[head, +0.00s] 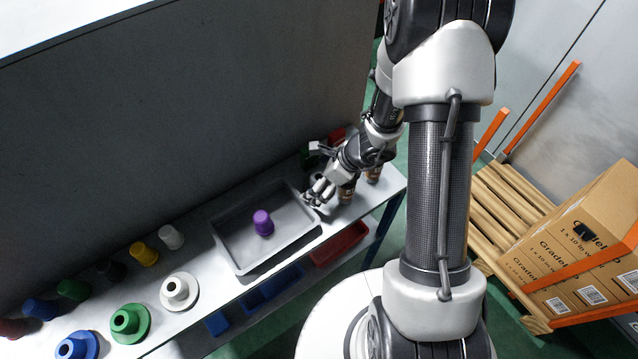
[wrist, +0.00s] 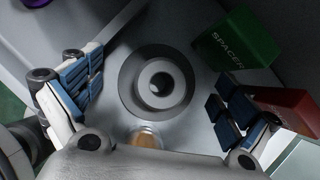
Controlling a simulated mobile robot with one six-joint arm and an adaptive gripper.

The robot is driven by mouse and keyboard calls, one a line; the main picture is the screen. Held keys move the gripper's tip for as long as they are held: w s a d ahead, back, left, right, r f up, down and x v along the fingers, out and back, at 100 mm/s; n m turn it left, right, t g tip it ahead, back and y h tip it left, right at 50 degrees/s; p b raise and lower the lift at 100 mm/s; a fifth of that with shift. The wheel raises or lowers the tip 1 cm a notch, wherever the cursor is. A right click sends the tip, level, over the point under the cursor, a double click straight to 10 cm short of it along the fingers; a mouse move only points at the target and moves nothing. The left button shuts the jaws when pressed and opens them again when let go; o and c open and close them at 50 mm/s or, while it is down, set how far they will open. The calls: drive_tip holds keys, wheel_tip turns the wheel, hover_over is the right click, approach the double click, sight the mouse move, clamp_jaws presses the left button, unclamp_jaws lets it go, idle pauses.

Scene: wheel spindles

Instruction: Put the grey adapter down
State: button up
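The grey adapter (wrist: 130,77), a round flange with a raised hollow hub, sits on the light grey bench top in the wrist view. My gripper (wrist: 155,96) is open above it. The blue-padded fingers are on either side of the flange, with a visible gap on both sides. In the head view my gripper (head: 318,194) is over the bench, by the right end of the grey tray (head: 228,256). There the adapter is mostly hidden by my gripper and cannot be made out clearly.
A green SPACER box (wrist: 237,40), a red box (wrist: 290,108) and a copper-topped cylinder (wrist: 146,138) stand close to the adapter. A purple part (head: 263,222) stands in the tray. White (head: 179,293), green (head: 130,323) and blue (head: 78,346) adapters stand further left.

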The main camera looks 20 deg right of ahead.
drive_tip(key=c, duration=1.3)
drive_tip(key=shift+r, duration=0.1)
wheel_tip(320, 180, up, 20)
drive_tip(key=p, duration=1)
drive_tip(key=f+n+g+b, duration=0.1)
drive_tip(key=n+g+b, duration=0.1)
drive_tip(key=n, duration=0.3)
drive_tip(key=w+f+n+g+b, duration=0.1)
drive_tip(key=f+n+g+b, duration=0.1)
drive_tip(key=n, duration=0.3)
drive_tip(key=w+f+n+g+b, duration=0.1)
drive_tip(key=n+g+b, duration=0.2)
drive_tip(key=n+b, duration=0.1)
drive_tip(key=shift+f+n, duration=0.35)
drive_tip(key=shift+n, duration=0.35)
